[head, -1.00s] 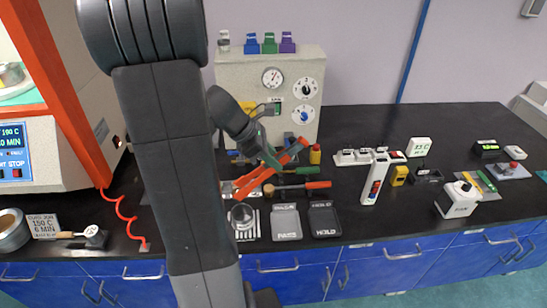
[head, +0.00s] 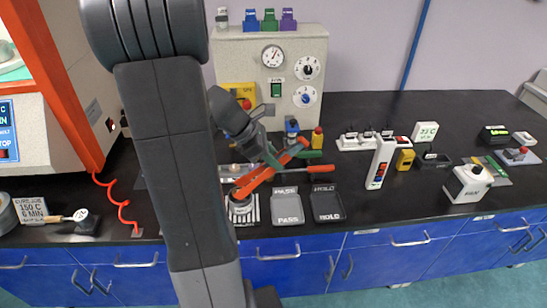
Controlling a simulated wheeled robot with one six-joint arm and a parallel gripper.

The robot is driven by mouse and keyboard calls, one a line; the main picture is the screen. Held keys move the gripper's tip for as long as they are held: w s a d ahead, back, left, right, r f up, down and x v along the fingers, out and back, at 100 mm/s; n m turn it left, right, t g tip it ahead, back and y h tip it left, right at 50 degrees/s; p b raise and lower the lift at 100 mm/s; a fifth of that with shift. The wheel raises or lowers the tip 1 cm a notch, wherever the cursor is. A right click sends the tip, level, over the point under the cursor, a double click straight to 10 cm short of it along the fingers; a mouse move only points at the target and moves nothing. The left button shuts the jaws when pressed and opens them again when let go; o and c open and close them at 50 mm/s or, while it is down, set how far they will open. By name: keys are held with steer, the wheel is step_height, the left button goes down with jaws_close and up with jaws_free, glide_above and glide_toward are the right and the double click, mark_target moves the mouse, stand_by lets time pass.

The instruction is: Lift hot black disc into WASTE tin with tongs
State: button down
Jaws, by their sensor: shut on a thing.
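My gripper (head: 270,154) is shut on the orange tongs (head: 268,172) and holds them over the bench behind the trays. The tongs slant down to the left. Their lower end is close to a small round metal piece (head: 240,204) on a ribbed plate beside my arm; I cannot tell whether they touch it. A silver tin (head: 6,215) is cut off at the left edge, and no WASTE label is readable on it. I cannot make out the black disc; my arm hides part of the bench.
PASS (head: 288,208) and HOLD (head: 327,205) trays lie right of the ribbed plate. A grey machine with dials (head: 273,75) stands behind. A white block (head: 467,184) and other small devices stand to the right. Bare bench (head: 395,215) lies in front of them.

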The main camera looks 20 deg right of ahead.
steer(key=c, duration=1.5)
jaws_free()
steer(key=shift+c, duration=0.2)
step_height(320, 180, up, 10)
steer(key=p, duration=0.9)
